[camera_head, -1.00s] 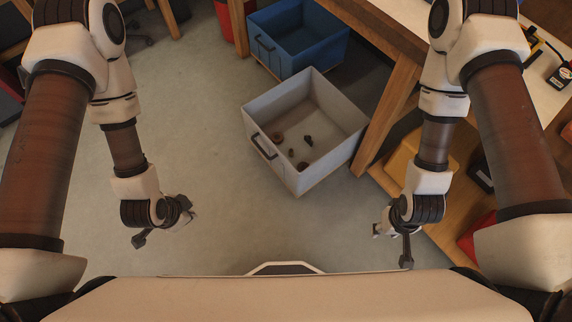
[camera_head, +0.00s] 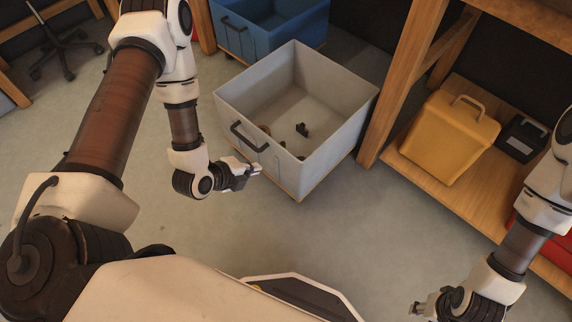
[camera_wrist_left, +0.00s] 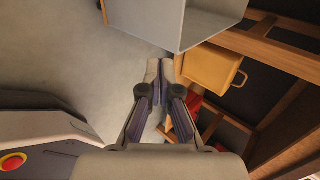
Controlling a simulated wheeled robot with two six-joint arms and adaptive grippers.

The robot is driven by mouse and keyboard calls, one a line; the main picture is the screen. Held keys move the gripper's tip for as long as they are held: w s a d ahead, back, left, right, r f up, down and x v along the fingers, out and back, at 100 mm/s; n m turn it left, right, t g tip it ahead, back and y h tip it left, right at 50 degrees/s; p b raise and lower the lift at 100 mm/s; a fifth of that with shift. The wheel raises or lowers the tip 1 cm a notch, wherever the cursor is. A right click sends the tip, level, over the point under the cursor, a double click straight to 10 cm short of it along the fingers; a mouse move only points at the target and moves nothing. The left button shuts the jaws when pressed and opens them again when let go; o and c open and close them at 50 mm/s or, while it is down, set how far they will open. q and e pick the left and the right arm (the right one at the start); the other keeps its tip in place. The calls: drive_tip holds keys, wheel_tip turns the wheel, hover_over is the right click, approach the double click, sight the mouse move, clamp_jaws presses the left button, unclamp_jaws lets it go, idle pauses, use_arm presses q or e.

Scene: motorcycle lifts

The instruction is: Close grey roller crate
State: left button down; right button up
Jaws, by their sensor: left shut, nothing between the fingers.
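The grey roller crate (camera_head: 340,136) stands on the floor, open at the top, with several small dark parts inside. It has a dark handle (camera_head: 236,130) on its front-left wall. In the left wrist view the crate (camera_wrist_left: 205,22) shows at the top. My left gripper (camera_head: 256,170) is shut and empty, close in front of the handle wall, below the handle in the picture. In the left wrist view its fingertips (camera_wrist_left: 158,66) lie over floor, just short of the crate's corner. My right gripper (camera_head: 420,308) is at the lower right, away from the crate; its finger opening is unclear.
A blue crate (camera_head: 270,35) stands behind the grey one. A wooden bench leg (camera_head: 400,80) is close to its right. A yellow box (camera_head: 445,138) and a black case (camera_head: 522,140) sit on the low shelf. The floor at left is free.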

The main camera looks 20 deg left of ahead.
use_arm(q)
drive_tip(key=b, duration=0.5)
approach(288, 156)
drive_tip(key=x, duration=0.5)
drive_tip(key=shift+f, duration=0.35)
drive_tip(key=shift+w+d+r, duration=0.1)
drive_tip(key=shift+w+d, duration=0.1)
drive_tip(key=shift+w, duration=0.2)
